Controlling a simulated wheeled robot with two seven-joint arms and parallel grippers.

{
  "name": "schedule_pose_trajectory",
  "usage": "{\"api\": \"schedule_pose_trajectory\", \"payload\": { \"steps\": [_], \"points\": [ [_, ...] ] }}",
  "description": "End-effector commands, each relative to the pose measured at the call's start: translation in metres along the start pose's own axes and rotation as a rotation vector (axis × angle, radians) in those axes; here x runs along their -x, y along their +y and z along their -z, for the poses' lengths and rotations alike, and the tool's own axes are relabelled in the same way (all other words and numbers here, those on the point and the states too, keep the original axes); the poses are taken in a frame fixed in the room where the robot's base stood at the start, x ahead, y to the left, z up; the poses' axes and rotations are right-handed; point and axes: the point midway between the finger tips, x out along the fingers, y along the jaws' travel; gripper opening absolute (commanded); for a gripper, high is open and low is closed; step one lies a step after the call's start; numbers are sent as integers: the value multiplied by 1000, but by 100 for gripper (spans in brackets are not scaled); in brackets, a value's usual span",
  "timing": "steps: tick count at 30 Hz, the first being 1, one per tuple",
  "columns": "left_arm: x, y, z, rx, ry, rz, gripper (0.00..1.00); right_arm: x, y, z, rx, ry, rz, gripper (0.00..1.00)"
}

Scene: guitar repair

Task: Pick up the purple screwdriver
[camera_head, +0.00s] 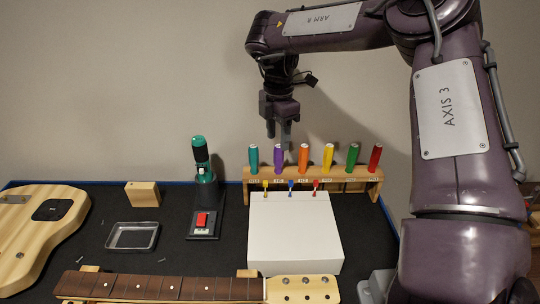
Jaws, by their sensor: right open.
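The purple screwdriver (278,158) stands upright in the wooden rack (334,184), second from the left, between a teal one (253,158) and an orange one (303,158). Only its handle shows clearly above the rack. My right gripper (278,138) hangs pointing down just above the purple handle in the picture. It is open with nothing between its fingers. Whether the fingertips reach the handle's top is hard to tell. My left gripper is not in view.
Yellow (328,157), green (352,157) and red (375,158) screwdrivers fill the rack's right side. A white box (294,236) stands in front. A black station (204,200) holds a green tool at left. A metal tray (133,236), guitar body (32,225) and guitar neck (170,288) lie on the dark mat.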

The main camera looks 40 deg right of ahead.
Motion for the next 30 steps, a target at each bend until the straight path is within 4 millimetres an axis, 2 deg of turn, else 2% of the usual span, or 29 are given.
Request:
{"api": "schedule_pose_trajectory", "payload": {
  "steps": [12,16,22,30],
  "points": [
    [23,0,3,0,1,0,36,-54,-1,0,0,2,2,47],
    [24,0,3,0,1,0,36,-64,0,0,0,1,0,47],
    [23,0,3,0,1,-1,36,-65,0,0,0,1,-2,47],
    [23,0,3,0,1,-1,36,-64,0,0,0,1,-1,13]
  ]
}}
